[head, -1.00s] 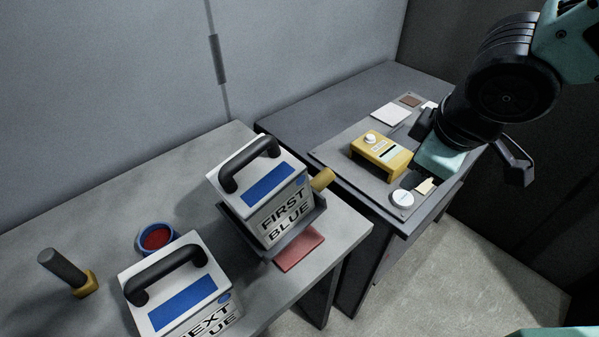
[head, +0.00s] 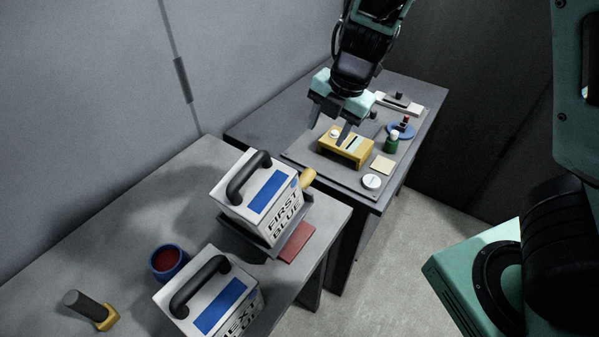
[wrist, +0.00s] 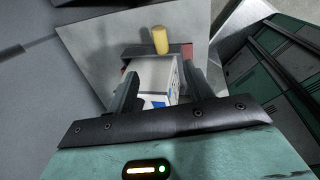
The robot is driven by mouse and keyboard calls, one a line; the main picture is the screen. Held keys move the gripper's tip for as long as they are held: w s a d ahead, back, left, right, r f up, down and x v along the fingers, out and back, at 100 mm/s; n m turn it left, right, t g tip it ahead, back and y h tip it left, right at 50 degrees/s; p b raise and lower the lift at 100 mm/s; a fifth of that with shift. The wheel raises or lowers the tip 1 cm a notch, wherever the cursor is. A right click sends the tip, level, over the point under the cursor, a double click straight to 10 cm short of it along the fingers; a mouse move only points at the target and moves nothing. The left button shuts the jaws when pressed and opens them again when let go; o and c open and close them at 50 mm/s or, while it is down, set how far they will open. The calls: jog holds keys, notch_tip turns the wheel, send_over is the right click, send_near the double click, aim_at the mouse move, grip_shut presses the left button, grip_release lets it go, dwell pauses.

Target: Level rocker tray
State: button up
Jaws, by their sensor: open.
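The rocker tray (head: 233,224) is a dark tray on the near bench, and it sits tilted. A white box marked FIRST BLUE (head: 262,198), with a black handle and blue label, sits in it and leans with it. A yellow knob (head: 308,178) sticks out at the tray's far right end. The knob (wrist: 160,40) also shows in the wrist view beyond the box (wrist: 158,78). My gripper (head: 328,127) is open and empty, above the far bench near a yellow block. In the wrist view the box appears between the fingers, at a distance.
A second white box (head: 205,290) marked NEXT stands at the front. A blue cup with red inside (head: 168,262) and a dark handle with yellow base (head: 90,308) are left. A red pad (head: 297,242) lies beside the tray. The far panel holds a yellow block (head: 345,150) and small parts.

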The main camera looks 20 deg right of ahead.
aim_at(311, 172)
jog(key=b+x, duration=0.6)
jog(key=x, duration=1.1)
jog(key=shift+d+f, duration=0.1)
jog(key=shift+d, duration=0.05)
grip_shut()
jog(key=shift+w+d+f+g+y+p, duration=0.2)
jog(key=shift+d+f+g+y+p, duration=0.1)
jog(key=shift+f+p, duration=0.15)
jog(key=shift+w+d+f+g+y+p, duration=0.1)
jog(key=shift+w+f+g+y+p, duration=0.1)
jog(key=shift+f+g+y+p, duration=0.4)
jog(key=shift+f, duration=0.25)
grip_release()
jog(key=shift+d+r, duration=0.1)
jog(key=shift+r, duration=0.05)
